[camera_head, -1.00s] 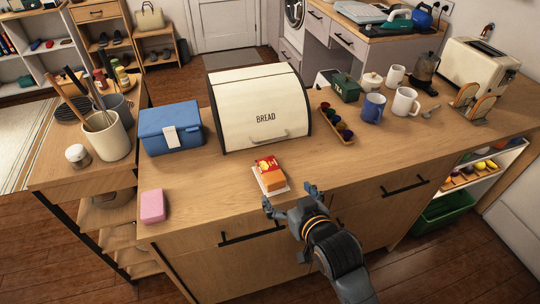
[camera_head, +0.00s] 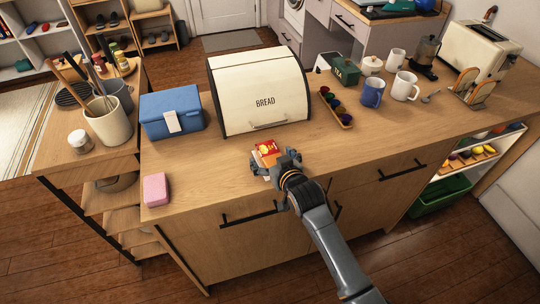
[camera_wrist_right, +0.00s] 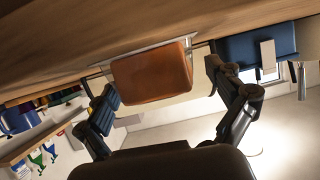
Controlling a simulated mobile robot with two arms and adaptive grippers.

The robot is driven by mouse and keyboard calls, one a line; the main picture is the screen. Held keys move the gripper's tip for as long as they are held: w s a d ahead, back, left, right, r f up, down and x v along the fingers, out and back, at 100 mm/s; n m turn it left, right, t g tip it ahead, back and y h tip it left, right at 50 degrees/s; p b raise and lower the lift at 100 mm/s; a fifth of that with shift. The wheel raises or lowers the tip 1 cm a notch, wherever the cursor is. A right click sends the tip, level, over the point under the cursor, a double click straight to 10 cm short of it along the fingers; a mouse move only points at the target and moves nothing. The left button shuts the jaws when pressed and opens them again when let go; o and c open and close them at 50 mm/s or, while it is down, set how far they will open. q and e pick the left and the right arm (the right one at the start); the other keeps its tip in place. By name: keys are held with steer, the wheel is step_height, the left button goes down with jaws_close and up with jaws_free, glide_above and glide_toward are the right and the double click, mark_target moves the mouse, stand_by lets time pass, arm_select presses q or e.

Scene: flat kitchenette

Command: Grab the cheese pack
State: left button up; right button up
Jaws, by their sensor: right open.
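The cheese pack (camera_head: 267,148), orange with a red and yellow label, lies on a thin white base near the front edge of the wooden counter, in front of the bread box. My right gripper (camera_head: 275,163) is at the counter edge, with its fingers at the near side of the pack and hiding part of it. In the right wrist view, the orange end of the pack (camera_wrist_right: 152,78) shows between the two spread fingers of the open gripper (camera_wrist_right: 162,82). I cannot tell whether either finger touches it. My left gripper is not in view.
The cream bread box (camera_head: 258,92) stands behind the pack, with a blue box (camera_head: 170,114) to its left. A pink block (camera_head: 156,189) lies at the front left. A narrow tray of colored pods (camera_head: 336,107) and mugs (camera_head: 373,93) stand to the right. The counter right of the pack is clear.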

steer(key=shift+w+a+f, duration=0.25)
steer(key=shift+w, duration=0.25)
steer(key=c, duration=1.6)
steer(key=shift+r, duration=0.1)
steer(key=shift+r, duration=0.15)
